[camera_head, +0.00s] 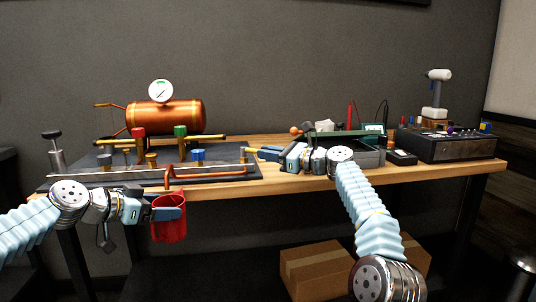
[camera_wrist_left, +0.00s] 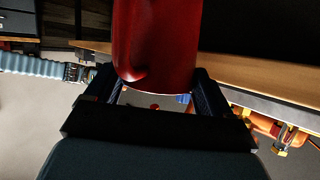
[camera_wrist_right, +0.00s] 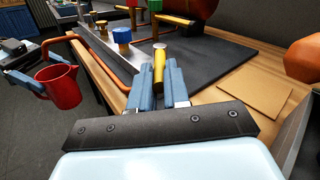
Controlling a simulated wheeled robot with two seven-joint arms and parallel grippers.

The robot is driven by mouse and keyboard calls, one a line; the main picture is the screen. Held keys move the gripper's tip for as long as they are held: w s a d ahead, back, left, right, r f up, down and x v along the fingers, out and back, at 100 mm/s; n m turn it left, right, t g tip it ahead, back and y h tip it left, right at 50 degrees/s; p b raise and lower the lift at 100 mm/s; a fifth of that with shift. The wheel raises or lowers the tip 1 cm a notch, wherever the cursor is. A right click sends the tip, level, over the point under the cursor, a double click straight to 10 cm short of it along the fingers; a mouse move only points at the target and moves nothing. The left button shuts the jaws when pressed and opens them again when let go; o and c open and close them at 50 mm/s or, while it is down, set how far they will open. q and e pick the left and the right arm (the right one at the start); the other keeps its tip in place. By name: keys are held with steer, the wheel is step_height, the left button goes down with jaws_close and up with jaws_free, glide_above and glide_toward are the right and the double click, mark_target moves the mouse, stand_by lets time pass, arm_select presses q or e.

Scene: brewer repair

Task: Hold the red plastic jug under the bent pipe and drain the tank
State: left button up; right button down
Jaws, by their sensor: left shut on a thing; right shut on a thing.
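The red plastic jug (camera_head: 172,231) hangs upright in front of the table edge; it also shows in the left wrist view (camera_wrist_left: 158,40) and right wrist view (camera_wrist_right: 65,92). My left gripper (camera_head: 170,207) is shut on it. The copper bent pipe (camera_head: 215,178) runs along the rig's front, and its left end turns down just above the jug's mouth. My right gripper (camera_head: 262,153) is shut on a brass fitting (camera_wrist_right: 159,68) at the rig's right end. The copper tank (camera_head: 170,117) with a gauge (camera_head: 160,90) stands behind. No liquid is visible; the jug's inside is hidden.
The dark rig plate (camera_head: 100,175) carries red, green, blue and brass valve knobs. A grey tray (camera_head: 368,155) and a black control box (camera_head: 450,145) stand to the right on the wooden table. Cardboard boxes (camera_head: 315,270) lie below. A brown sheet (camera_wrist_right: 255,92) lies beside the rig.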

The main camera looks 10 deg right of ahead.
steer(key=c, duration=1.1)
jaws_free()
steer(key=shift+d, duration=0.1)
steer(key=v, duration=1.2)
steer(key=shift+s, duration=0.1)
